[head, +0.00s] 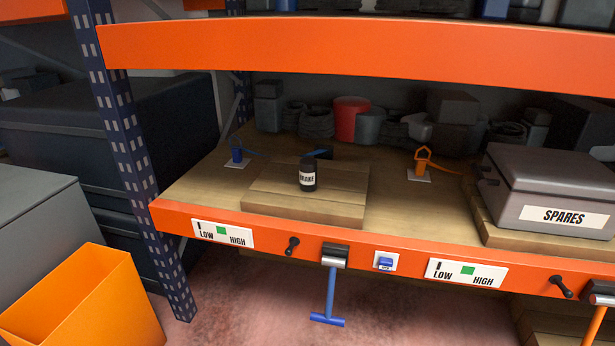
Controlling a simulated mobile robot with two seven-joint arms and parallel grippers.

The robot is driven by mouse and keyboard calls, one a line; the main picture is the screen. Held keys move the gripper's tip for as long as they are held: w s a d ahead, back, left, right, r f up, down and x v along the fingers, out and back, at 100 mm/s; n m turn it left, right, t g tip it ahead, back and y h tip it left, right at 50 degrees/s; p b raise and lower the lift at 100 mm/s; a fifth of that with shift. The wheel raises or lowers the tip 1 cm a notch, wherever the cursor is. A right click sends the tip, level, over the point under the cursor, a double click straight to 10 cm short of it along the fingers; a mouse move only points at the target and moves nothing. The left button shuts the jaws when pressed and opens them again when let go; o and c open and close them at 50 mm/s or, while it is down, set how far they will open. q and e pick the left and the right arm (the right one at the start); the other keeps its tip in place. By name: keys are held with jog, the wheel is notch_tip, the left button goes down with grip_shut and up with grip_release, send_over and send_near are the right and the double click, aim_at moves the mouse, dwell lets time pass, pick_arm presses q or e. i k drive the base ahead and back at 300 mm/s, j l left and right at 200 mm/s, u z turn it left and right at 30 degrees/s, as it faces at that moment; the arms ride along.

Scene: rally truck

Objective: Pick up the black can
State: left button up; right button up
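The black can (308,173) is small, with a white label whose visible letters read "RAKE". It stands upright on a low wooden board (270,203) on the shelf, left of the middle of the head view. Nothing is touching it apart from the board under it. Neither of my grippers shows in the head view.
An orange beam (340,45) crosses above the shelf, and a lower orange beam (270,225) runs along its front edge. A grey "SPARES" case (550,185) stands at right. A blue upright (125,150) bounds the left. Blue (237,156) and orange (422,165) fittings flank the can.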

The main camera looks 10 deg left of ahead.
aim_at(308, 165)
jog(key=i+j+z, duration=0.7)
jog(key=j, duration=0.2)
jog(key=k, duration=0.05)
